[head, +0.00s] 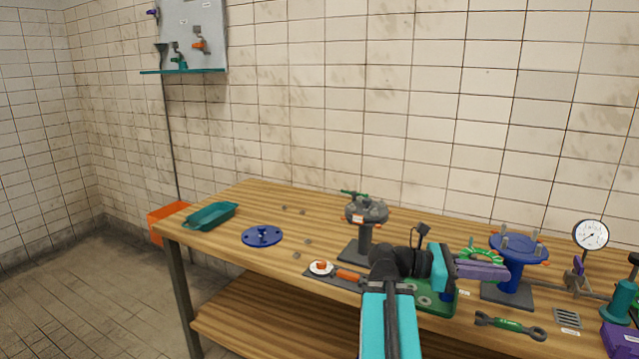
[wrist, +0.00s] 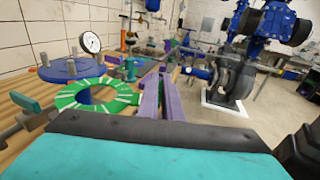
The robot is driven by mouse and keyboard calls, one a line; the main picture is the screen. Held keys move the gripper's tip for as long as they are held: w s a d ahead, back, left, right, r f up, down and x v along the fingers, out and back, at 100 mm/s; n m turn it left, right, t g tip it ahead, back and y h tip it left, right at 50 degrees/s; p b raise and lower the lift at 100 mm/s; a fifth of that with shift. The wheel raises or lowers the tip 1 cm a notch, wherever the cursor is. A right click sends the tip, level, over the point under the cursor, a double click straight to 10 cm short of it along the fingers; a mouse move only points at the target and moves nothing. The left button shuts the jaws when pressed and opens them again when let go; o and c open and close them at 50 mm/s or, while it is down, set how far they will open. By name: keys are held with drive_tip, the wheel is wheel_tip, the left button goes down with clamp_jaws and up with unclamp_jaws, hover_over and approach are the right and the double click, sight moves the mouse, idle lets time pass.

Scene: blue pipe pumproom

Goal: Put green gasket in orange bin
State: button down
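The green gasket (head: 482,254) is a flat green ring with pale marks, beside my purple fingers at the right part of the bench. In the wrist view the gasket (wrist: 72,101) is left of the fingers, its near-right rim at them. My gripper (head: 508,272) has its purple fingers close together on the rim, and the ring appears held above the bench; the contact itself is partly hidden. The fingers also show in the wrist view (wrist: 160,92). The orange bin (head: 160,225) stands beyond the bench's left end, partly hidden by the bench and a teal tray.
A blue flange stand (head: 518,247) with upright studs is just right of the gasket. A grey flange stand (head: 366,212), blue disc (head: 262,236) and teal tray (head: 211,216) lie leftward. A gauge (head: 591,235) and wrench (head: 510,325) are at right. The bench's left part is mostly clear.

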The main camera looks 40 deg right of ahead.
drive_tip(key=w+a+f+n+t+h, duration=0.2)
drive_tip(key=w+a+f+n+t, duration=0.1)
drive_tip(key=w+a, duration=0.55)
drive_tip(key=w+a+f+n+t+h, duration=0.25)
drive_tip(key=w+a+t, duration=0.2)
drive_tip(key=w, duration=0.65)
drive_tip(key=w+a+f+n+t+h, duration=0.1)
drive_tip(key=w+a+f+n+t, duration=0.15)
drive_tip(key=w+a, duration=0.6)
drive_tip(key=w+a+f+n+t+y, duration=0.1)
drive_tip(key=w+a+f+n+t, duration=0.2)
drive_tip(key=a, duration=0.7)
drive_tip(key=w+a+f+n+t+y, duration=0.1)
drive_tip(key=w+a+f+n+t, duration=0.2)
drive_tip(key=w+a+f+t, duration=0.2)
drive_tip(key=w+a+f+n+t+y, duration=0.1)
drive_tip(key=w+a+f+n+t, duration=0.2)
drive_tip(key=a, duration=1.3)
drive_tip(key=shift+w+a+f+t, duration=0.4)
drive_tip(key=shift+w+t, duration=1.1)
drive_tip(key=shift+w, duration=1.2)
drive_tip(key=shift+s+d, duration=0.1)
drive_tip(key=shift+d, duration=0.1)
